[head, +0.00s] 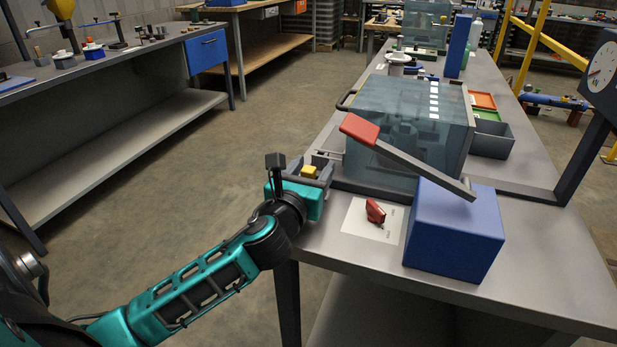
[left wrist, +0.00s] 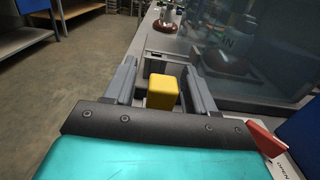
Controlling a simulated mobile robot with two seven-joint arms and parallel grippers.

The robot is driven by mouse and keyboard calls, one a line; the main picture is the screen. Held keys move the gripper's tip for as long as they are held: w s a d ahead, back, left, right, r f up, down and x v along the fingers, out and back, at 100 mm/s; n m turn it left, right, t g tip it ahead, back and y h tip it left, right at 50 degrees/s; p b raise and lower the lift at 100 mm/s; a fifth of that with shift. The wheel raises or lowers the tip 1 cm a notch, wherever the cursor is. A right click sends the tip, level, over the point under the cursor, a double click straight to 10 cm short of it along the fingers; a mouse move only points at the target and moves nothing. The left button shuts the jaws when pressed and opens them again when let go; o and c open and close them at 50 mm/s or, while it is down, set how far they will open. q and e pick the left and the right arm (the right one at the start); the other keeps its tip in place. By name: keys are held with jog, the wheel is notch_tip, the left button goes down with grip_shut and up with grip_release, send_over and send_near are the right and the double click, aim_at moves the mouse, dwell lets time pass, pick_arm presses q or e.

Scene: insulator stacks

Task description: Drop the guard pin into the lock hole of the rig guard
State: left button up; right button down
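The rig guard, a clear bluish box (head: 405,120), stands shut on the bench; its wall also shows in the left wrist view (left wrist: 265,50). My left gripper (head: 309,168) is at the bench's left edge, by the guard's near left corner. A yellow block (head: 309,171), seemingly the guard pin's head, stands between its fingers. In the left wrist view the yellow block (left wrist: 162,93) has a gap on each side, so the gripper (left wrist: 160,85) looks open around it. The pin's lower part and the lock hole are hidden. My right gripper is not in view.
A blue box (head: 455,230) with a red-handled lever (head: 400,150) stands right of the gripper. A red piece (head: 375,212) lies on a white card (head: 357,220) between them. The floor to the left is clear.

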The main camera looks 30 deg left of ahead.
pick_arm(q)
grip_shut()
dwell(0.3)
